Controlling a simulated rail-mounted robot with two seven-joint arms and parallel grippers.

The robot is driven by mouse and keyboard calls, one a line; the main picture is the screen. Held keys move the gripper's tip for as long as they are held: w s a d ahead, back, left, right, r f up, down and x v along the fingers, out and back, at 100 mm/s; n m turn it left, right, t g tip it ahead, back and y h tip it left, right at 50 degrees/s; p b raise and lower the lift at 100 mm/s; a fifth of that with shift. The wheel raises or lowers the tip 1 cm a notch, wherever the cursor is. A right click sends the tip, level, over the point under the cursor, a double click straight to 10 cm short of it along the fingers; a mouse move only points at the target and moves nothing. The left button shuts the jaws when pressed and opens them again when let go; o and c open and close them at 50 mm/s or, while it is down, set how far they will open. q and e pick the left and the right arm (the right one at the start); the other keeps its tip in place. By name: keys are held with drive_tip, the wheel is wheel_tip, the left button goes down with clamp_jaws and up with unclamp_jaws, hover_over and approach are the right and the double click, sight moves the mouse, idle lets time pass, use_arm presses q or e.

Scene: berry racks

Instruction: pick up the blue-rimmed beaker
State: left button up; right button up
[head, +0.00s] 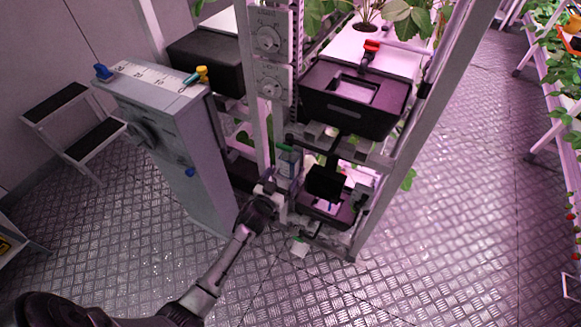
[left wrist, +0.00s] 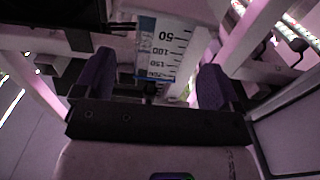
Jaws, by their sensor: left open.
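The beaker (head: 287,166) stands upright low at the rack's front post, clear-walled with a blue-green band at its rim. In the left wrist view the beaker (left wrist: 165,48) shows a white scale with dark marks from 50 to 200 and a blue edge. My left gripper (head: 272,188) is at the beaker's near side in the head view. In the left wrist view the purple fingers of my left gripper (left wrist: 155,80) are open, one on each side of the beaker. I cannot tell whether either finger touches it. My right gripper is not in view.
The metal rack holds black trays (head: 352,105) and a small dark box (head: 326,183) right of the beaker. A grey control cabinet (head: 165,130) stands close on the left, with a step stool (head: 75,130) beyond.

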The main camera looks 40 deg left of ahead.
sight(286, 170)
use_arm(q)
drive_tip(key=shift+x, duration=0.85)
drive_tip(key=shift+w+a+f+b, duration=0.15)
drive_tip(key=shift+w+f+b, duration=0.05)
drive_tip(key=shift+w+b, duration=0.4)
drive_tip(key=b+x, duration=0.1)
drive_tip(key=x, duration=0.3)
drive_tip(key=shift+r+b, duration=0.15)
drive_tip(key=shift+b, duration=0.2)
drive_tip(key=shift+c, duration=0.2)
drive_tip(key=c, duration=1)
drive_tip(key=shift+r, duration=0.1)
